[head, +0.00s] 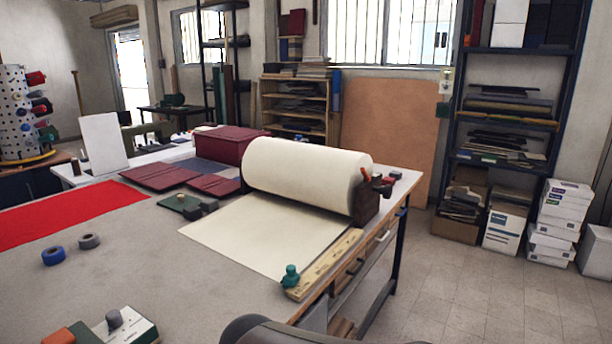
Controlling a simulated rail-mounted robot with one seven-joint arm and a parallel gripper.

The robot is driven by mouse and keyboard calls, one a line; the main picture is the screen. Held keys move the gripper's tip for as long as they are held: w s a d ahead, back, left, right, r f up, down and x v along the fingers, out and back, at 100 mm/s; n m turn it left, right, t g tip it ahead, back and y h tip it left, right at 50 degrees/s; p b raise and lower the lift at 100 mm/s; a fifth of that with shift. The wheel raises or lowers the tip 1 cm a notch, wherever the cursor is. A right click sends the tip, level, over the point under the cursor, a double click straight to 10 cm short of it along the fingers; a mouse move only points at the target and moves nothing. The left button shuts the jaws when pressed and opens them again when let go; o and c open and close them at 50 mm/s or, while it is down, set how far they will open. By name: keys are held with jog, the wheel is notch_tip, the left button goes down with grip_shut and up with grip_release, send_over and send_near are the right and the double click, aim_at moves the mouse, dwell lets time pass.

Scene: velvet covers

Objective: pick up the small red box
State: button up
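A maroon box (226,143) with its lid shut sits at the back of the work table, behind the left end of a large cream roll. A much smaller red item (382,183) is at the right end of the roll, too small to tell its shape. An orange-red object (67,336) is cut off by the bottom edge at the left. I cannot tell which of these is the small red box. My gripper is not in view.
The cream roll (305,174) lies across the table (195,275), its sheet spread forward. Flat maroon covers (160,176), red cloth (62,214), blue tape (53,256) and a teal-topped item (290,276) lie around it. Floor is open at right. A dark rounded shape (290,331) fills the bottom edge.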

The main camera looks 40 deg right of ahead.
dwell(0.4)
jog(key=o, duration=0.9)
